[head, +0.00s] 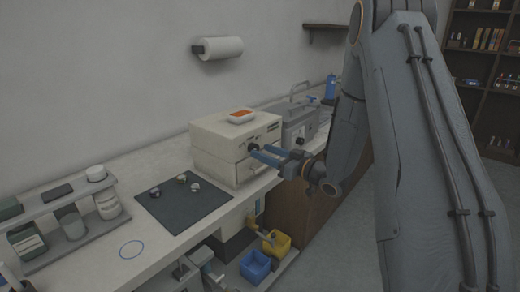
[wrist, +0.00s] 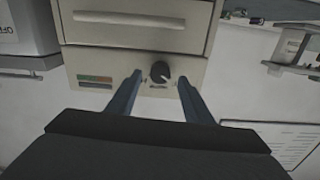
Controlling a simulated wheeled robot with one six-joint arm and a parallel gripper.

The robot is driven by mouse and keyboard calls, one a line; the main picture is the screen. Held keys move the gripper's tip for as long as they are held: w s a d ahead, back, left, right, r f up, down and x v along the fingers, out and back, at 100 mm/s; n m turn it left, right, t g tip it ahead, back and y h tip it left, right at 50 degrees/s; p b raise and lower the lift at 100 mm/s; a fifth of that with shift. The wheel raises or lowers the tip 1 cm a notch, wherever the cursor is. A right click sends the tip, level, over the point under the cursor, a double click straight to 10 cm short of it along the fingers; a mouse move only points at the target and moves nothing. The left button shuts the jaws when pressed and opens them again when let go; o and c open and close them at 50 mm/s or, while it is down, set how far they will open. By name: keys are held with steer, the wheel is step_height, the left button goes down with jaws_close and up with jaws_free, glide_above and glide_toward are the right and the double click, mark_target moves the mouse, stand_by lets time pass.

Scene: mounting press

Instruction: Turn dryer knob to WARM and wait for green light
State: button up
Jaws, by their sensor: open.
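The dryer (head: 215,140) is a beige box on the counter, with a drawer front below its control strip. Its dark round knob (wrist: 160,72) shows in the wrist view with a pale pointer mark; the setting is too small to read. My gripper (wrist: 159,78) is open, with one blue finger on each side of the knob and visible gaps between. In the head view my gripper (head: 256,152) reaches the dryer's front from the right, partly covering the knob. A coloured label strip (wrist: 95,78) sits left of the knob in the wrist view. I cannot make out a lit green light.
A white dish with orange contents (head: 240,116) lies on the dryer. A grey machine (head: 299,125) stands beyond it. A dark mat (head: 180,215) with several small round pieces lies left of it. Blue (head: 255,267) and yellow (head: 278,243) bins are below the counter.

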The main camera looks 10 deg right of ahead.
steer(key=shift+x, duration=1.45)
steer(key=c, duration=1.1)
steer(key=shift+m+p, duration=0.3)
steer(key=shift+p, duration=0.1)
steer(key=m+p, duration=0.2)
steer(key=m, duration=0.3)
steer(key=shift+d+m, duration=0.1)
steer(key=shift+m, duration=0.2)
steer(key=m+p, duration=0.1)
steer(key=m, duration=0.4)
steer(key=shift+m+p, duration=0.3)
steer(key=shift+p, duration=0.05)
